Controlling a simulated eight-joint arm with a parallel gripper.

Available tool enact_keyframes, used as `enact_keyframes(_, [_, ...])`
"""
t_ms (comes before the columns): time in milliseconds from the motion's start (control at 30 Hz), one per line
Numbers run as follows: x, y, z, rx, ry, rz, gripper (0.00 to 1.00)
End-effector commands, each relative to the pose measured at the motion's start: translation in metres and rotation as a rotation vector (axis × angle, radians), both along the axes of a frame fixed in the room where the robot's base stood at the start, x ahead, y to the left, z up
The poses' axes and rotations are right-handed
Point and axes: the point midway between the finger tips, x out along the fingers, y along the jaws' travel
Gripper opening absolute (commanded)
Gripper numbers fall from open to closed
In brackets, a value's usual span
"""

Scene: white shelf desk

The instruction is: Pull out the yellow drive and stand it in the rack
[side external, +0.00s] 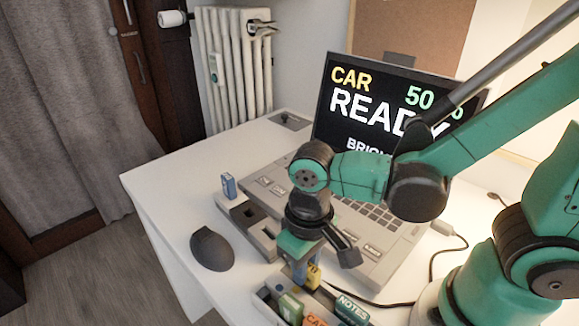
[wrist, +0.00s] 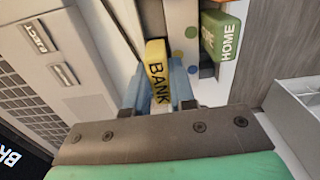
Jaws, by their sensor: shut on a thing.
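The yellow drive (side external: 314,276), marked BANK, is between the blue fingers of my gripper (side external: 304,272). In the wrist view the yellow drive (wrist: 156,68) shows its lettered face, with a finger of my gripper (wrist: 158,85) on each side. My gripper is shut on it, at the back edge of an open tray (side external: 262,296) of drives. Whether its lower end is clear of the tray is hidden. A grey block with a dark opening (side external: 250,213), possibly the rack, lies left of my gripper, in front of the laptop. A blue drive (side external: 228,185) stands upright at its far end.
The tray holds a green HOME drive (side external: 290,306), an orange CAR drive (side external: 315,320) and a dark NOTES drive (side external: 352,309). A black mouse (side external: 211,248) lies left of the block. The laptop (side external: 385,235) stands behind. The desk's left part is clear.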

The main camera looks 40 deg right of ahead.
Motion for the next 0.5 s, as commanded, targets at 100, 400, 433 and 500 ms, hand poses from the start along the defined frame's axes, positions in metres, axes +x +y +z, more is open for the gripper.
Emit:
enact_keyframes(100, [0.000,0.000,-0.003,0.000,0.000,0.000,0.00])
enact_keyframes(400, [0.000,0.000,-0.011,0.000,0.000,0.000,0.00])
enact_keyframes(433, [0.000,0.000,-0.011,0.000,0.000,0.000,0.00])
enact_keyframes(500, [0.000,0.000,-0.013,0.000,0.000,0.000,0.00])
